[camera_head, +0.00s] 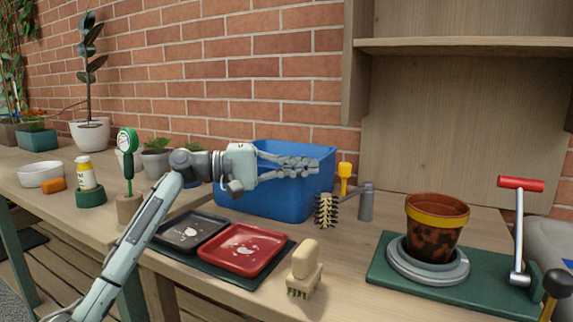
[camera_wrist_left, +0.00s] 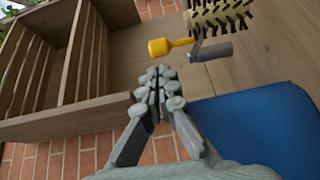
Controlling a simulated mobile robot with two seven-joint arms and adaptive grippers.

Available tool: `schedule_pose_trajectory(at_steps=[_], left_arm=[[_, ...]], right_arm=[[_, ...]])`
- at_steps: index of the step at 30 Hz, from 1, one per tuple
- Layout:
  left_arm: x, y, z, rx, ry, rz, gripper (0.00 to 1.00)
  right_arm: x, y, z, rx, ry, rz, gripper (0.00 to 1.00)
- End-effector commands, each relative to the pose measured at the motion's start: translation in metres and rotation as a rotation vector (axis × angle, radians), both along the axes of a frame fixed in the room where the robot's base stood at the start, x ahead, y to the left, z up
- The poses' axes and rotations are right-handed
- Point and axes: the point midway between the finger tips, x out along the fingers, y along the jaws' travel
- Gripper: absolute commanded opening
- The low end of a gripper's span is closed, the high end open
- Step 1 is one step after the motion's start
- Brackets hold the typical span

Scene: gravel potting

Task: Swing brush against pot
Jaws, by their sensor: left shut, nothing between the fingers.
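The pot (camera_head: 432,236) is brown and mottled with a yellow band, and stands upright on a grey round turntable (camera_head: 400,262). The brush (camera_head: 326,210), a dark-bristled roller, hangs beside a grey post (camera_head: 366,203) left of the pot, apart from it. A yellow handle (camera_head: 344,171) rises above it. The brush (camera_wrist_left: 222,14) and the yellow handle (camera_wrist_left: 170,46) also show in the left wrist view. My left gripper (camera_head: 316,167) is shut and empty, just left of the yellow handle and above the blue bin. My right gripper is not in view.
The blue bin (camera_head: 230,195) stands below my left gripper. A red tray (camera_head: 240,262) and a dark tray (camera_head: 172,244) lie at the front. A wooden hand brush (camera_head: 306,258) stands at the front edge. A red-handled lever (camera_head: 520,230) rises right of the pot.

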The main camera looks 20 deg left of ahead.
Motion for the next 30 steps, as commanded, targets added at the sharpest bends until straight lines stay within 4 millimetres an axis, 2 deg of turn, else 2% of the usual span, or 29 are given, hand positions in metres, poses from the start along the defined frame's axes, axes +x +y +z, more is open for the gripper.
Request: schedule_pose_trajectory(at_steps=[4,9,26,30], left_arm=[[0.012,-0.019,0.001,-0.001,0.000,-0.001,0.00],[0.018,-0.029,0.000,0.000,-0.001,0.000,0.00],[0.020,-0.033,0.000,0.000,0.000,0.003,0.00],[0.021,-0.037,0.000,-0.001,0.000,0.010,0.00]], right_arm=[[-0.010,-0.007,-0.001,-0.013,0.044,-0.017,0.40],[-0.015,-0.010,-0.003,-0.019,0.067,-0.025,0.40],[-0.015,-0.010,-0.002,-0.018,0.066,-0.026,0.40],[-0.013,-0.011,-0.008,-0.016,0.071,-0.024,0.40]])
